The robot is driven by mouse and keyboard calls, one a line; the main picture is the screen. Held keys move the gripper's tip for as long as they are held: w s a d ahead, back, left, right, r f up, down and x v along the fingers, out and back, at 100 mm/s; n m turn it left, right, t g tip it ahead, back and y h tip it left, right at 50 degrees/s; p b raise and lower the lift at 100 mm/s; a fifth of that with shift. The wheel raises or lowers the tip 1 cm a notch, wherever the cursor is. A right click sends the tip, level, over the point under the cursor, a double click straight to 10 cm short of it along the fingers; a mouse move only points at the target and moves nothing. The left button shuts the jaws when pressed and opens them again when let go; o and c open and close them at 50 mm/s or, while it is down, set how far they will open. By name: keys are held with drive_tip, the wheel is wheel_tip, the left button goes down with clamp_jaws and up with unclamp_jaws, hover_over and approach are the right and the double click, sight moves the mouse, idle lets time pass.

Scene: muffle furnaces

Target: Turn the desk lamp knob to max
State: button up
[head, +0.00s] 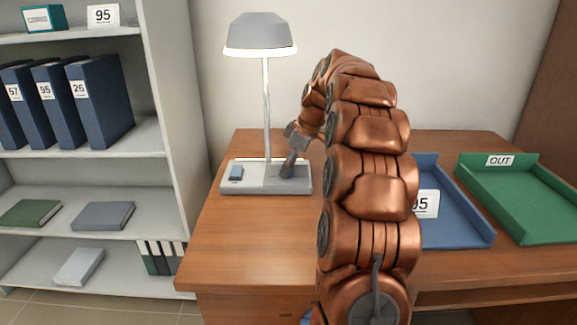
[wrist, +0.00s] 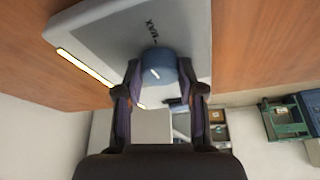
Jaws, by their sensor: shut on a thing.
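The desk lamp (head: 260,32) stands on the desk with a grey shade, a bright lower rim and a thin pole. My gripper (head: 288,170) reaches down to the right part of the base and hides the knob in the head view. In the wrist view, my gripper (wrist: 158,76) is shut on the round blue knob (wrist: 157,62), one finger on each side. A short white mark shows on the knob. Dark lettering that looks like MAX (wrist: 152,30) is printed on the base beside the knob.
A blue tray (head: 455,235) and a green OUT tray (head: 525,200) lie on the desk (head: 240,235) right of my arm. A shelf unit (head: 180,110) with binders and books stands at the left. The desk front left of my arm is clear.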

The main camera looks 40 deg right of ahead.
drive_tip(key=shift+a+m+p, duration=0.1)
drive_tip(key=shift+m+p, duration=0.2)
drive_tip(key=shift+m, duration=0.4)
drive_tip(key=shift+s+m+t+h, duration=0.1)
drive_tip(key=shift+m+t+h, duration=0.2)
drive_tip(key=shift+m+h, duration=0.35)
drive_tip(key=shift+f, duration=0.1)
drive_tip(key=o, duration=1.1)
drive_tip(key=v, duration=1.2)
